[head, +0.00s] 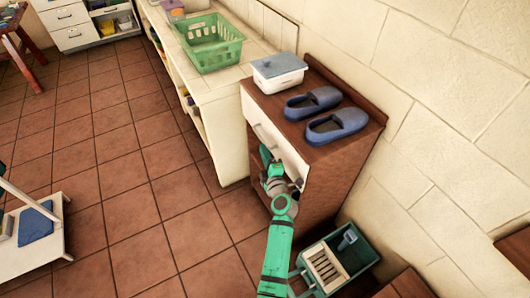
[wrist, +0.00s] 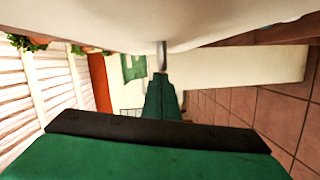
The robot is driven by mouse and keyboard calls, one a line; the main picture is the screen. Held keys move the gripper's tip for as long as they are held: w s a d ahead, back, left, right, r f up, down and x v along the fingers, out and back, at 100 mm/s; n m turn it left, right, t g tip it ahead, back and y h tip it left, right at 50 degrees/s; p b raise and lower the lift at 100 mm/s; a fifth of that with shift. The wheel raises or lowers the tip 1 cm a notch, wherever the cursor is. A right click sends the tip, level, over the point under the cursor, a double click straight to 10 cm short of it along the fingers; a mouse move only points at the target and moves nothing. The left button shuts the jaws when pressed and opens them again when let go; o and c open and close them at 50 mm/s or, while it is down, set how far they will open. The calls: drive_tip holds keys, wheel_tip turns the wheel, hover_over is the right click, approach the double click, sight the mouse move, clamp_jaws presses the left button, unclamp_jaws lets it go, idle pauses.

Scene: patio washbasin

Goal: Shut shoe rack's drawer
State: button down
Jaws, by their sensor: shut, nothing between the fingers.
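The shoe rack (head: 335,165) is a brown wooden cabinet against the wall in the head view. Its white drawer front (head: 286,150) faces left below the top board, with a pale bar handle (head: 264,136). I cannot tell how far the drawer stands out. My gripper (head: 265,156) is shut and empty, close to the lower part of the drawer front. In the wrist view, the white surface close above the green gripper (wrist: 163,88) looks like the drawer front, with a short metal piece at the finger's tip. Contact is unclear.
Two blue slippers (head: 337,124) and a white box with a blue-grey lid (head: 278,75) stand on the rack. A green basket (head: 209,42) is on the counter behind. A teal crate (head: 335,262) stands at the rack's near side.

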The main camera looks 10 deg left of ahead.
drive_tip(key=shift+w+d+r, duration=0.1)
drive_tip(key=shift+w+d, duration=0.1)
drive_tip(key=shift+d, duration=0.4)
drive_tip(key=s+r, duration=0.1)
drive_tip(key=s, duration=1)
drive_tip(key=shift+s, duration=0.35)
drive_tip(key=shift+a, duration=0.15)
